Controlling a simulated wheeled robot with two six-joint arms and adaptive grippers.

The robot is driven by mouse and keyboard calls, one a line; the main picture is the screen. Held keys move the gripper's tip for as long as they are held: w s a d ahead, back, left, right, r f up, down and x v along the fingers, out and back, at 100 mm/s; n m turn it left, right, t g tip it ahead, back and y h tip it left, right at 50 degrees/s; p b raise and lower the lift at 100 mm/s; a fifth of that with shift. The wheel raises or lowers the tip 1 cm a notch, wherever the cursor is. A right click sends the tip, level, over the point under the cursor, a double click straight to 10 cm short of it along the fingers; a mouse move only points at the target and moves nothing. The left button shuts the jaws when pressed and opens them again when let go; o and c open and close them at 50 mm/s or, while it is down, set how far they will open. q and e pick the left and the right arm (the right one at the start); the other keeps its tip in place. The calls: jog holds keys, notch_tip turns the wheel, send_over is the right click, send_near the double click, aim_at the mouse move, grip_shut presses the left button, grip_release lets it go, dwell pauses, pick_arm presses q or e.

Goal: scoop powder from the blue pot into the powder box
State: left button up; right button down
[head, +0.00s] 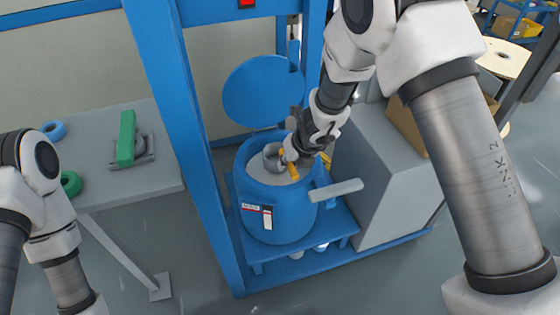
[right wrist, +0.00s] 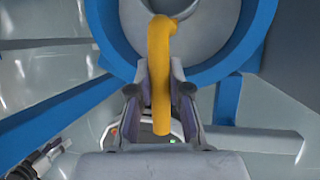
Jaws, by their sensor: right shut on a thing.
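The blue pot (head: 275,215) stands on a blue stand, its round blue lid (head: 263,90) swung up behind it. Pale powder (head: 286,174) shows inside its rim. A grey scoop cup (head: 271,157) with a yellow handle (head: 291,166) is at the pot's mouth. My right gripper (head: 296,160) is shut on the yellow handle, above the pot's right side. In the right wrist view the yellow handle (right wrist: 160,85) stands between the two fingers (right wrist: 160,95), with the pot's blue rim (right wrist: 235,60) around it. Whether the cup touches the powder cannot be told.
A blue frame post (head: 175,130) rises left of the pot. A grey cabinet (head: 385,170) stands close on the right. A grey table (head: 110,185) at the left holds a green-topped device (head: 126,138) and rings. A grey bar (head: 336,190) juts from the pot's right side.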

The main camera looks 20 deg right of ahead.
jog(key=shift+f, duration=0.4)
jog(key=shift+f+b, duration=0.55)
jog(key=shift+b, duration=0.15)
jog(key=shift+f+b, duration=0.65)
jog(key=shift+f+b, duration=0.55)
jog(key=shift+f, duration=0.05)
dwell(0.3)
